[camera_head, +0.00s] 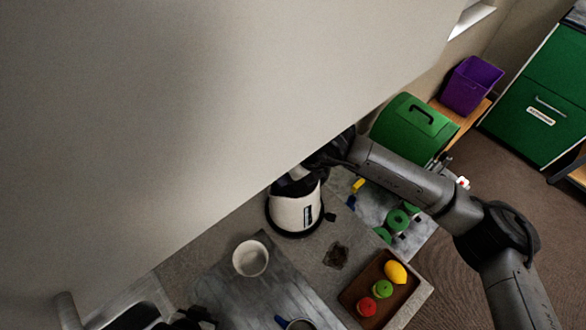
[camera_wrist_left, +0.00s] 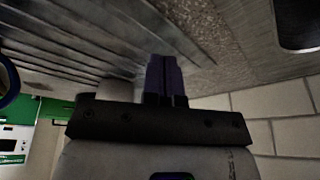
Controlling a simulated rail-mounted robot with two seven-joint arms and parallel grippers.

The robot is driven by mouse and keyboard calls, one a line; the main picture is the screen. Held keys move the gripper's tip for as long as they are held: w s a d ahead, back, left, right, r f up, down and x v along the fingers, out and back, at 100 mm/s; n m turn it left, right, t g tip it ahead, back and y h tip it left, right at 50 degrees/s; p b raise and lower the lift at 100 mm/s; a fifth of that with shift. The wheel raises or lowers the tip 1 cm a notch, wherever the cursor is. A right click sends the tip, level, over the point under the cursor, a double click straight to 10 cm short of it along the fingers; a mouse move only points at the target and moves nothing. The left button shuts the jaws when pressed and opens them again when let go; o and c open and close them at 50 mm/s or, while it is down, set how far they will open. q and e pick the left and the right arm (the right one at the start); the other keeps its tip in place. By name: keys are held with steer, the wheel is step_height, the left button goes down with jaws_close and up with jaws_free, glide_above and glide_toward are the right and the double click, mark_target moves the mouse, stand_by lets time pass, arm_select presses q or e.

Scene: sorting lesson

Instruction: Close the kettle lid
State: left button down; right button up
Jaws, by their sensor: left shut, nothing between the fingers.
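The white kettle (camera_head: 296,210) with a black base and dark upper part stands upright on the grey counter. My right arm reaches in from the lower right, and its dark gripper end (camera_head: 318,160) is at the kettle's top. It covers the lid area, so I cannot tell how the lid stands, nor whether these jaws are open or shut. My left gripper (camera_head: 203,316) is at the bottom edge of the head view, apart from the kettle. In the left wrist view, its dark fingers (camera_wrist_left: 164,68) are together and empty.
A white bowl (camera_head: 250,259) stands left of and below the kettle. A wooden tray (camera_head: 350,297) holds toy fruit on the right. A large pale surface (camera_head: 200,100) blocks the upper left.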

mark_target(303, 182)
arm_select(q)
steer(key=shift+d, duration=0.2)
arm_select(e)
steer(key=shift+w+d+f, duration=0.1)
steer(key=shift+d+f, duration=0.15)
steer(key=shift+f, duration=0.25)
arm_select(q)
steer(key=shift+a+f, duration=0.1)
steer(key=shift+f, duration=0.05)
arm_select(e)
steer(key=shift+d+r, duration=0.15)
steer(key=shift+r, duration=0.4)
arm_select(q)
steer(key=shift+f+b, duration=0.3)
steer(key=shift+b, duration=0.1)
arm_select(e)
steer(key=v, duration=0.5)
steer(key=shift+r, duration=0.15)
arm_select(q)
steer(key=shift+a, duration=0.1)
arm_select(e)
steer(key=shift+d+r, duration=0.2)
steer(key=shift+r, duration=0.65)
steer(key=shift+s+a, duration=0.1)
steer(key=shift+s, duration=0.1)
